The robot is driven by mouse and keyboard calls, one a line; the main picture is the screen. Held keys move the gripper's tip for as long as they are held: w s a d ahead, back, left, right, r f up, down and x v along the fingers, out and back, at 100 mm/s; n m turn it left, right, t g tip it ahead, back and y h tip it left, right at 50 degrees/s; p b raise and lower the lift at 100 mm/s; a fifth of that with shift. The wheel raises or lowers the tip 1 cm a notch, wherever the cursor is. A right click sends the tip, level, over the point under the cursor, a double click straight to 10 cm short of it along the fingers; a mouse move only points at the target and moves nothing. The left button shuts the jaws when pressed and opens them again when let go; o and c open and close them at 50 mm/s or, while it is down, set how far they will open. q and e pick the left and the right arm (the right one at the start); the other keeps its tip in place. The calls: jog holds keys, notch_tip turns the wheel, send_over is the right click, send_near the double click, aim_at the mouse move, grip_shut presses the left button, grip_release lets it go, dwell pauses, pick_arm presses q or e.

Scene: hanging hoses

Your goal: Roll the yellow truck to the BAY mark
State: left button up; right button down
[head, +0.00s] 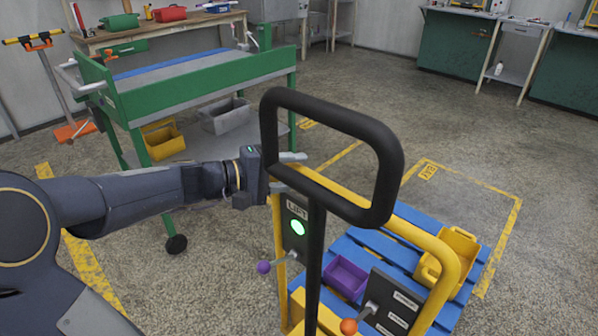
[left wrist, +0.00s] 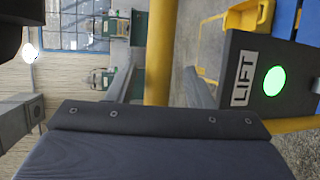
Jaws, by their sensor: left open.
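The yellow truck (head: 445,262) stands at the lower middle of the head view, with a yellow tube frame and a black loop handle (head: 388,165). It carries a blue slatted pallet (head: 372,252). The BAY mark (head: 428,171) is lettering on a yellow-outlined floor area beyond the pallet. My left gripper (head: 288,172) is open at the frame's upper left corner. In the left wrist view, the yellow frame tube (left wrist: 160,50) shows between the spread fingers; I cannot tell whether they touch it. My right gripper is not in view.
A panel marked LIFT (head: 296,215) has a lit green light. A purple bin (head: 345,279) and a yellow bin (head: 447,255) sit on the pallet. A green cart (head: 190,90) stands close on the left. Floor around the marked area is clear.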

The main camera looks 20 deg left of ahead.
pick_arm(q)
jog(key=shift+x, duration=0.85)
grip_shut()
